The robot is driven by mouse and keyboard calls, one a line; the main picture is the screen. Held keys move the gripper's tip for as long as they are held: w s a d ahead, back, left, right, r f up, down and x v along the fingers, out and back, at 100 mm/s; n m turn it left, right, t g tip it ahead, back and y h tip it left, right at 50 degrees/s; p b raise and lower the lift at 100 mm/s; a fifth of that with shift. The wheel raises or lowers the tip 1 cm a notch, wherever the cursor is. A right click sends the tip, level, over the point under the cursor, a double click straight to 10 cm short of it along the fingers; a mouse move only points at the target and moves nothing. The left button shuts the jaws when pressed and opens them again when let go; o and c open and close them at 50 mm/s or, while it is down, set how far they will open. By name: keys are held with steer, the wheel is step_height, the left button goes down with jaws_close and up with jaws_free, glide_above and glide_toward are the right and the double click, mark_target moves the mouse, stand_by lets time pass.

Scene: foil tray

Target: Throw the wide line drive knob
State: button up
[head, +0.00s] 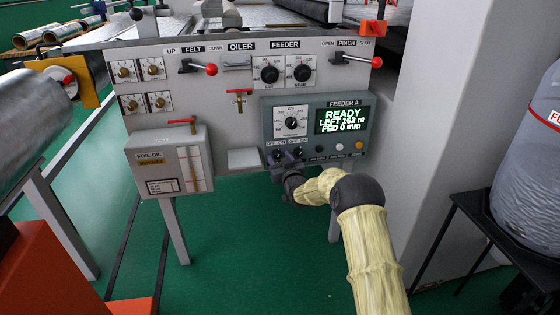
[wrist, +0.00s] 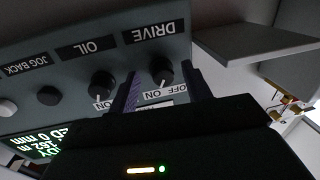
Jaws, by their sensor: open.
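The drive knob is a small black rotary knob on the grey Feeder A panel. It shows in the wrist view (wrist: 161,71) beside its DRIVE label, with OFF and ON marks, and in the head view (head: 277,155) at the panel's lower left. I cannot tell its setting surely. My gripper (wrist: 160,84) is open, its two dark fingers on either side of the drive knob. I cannot tell whether they touch it. In the head view my gripper (head: 283,172) is just below the panel's lower left edge, partly hidden by my wrist.
The similar oil knob (wrist: 102,83) sits close beside the drive knob. The display (head: 342,120) reads READY, LEFT 162 m, FED 0 mm. The foil oil box (head: 168,162) stands further left. Open green floor lies below.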

steer(key=shift+a, duration=0.15)
steer(key=c, duration=1)
steer(key=shift+n, duration=1.3)
steer(key=n, duration=0.3)
steer(key=shift+r+g+h, duration=0.1)
steer(key=shift+g+h, duration=0.2)
steer(key=n+h+b, duration=0.1)
steer(key=n, duration=0.4)
steer(key=shift+r+n, duration=0.1)
steer(key=shift+n, duration=0.2)
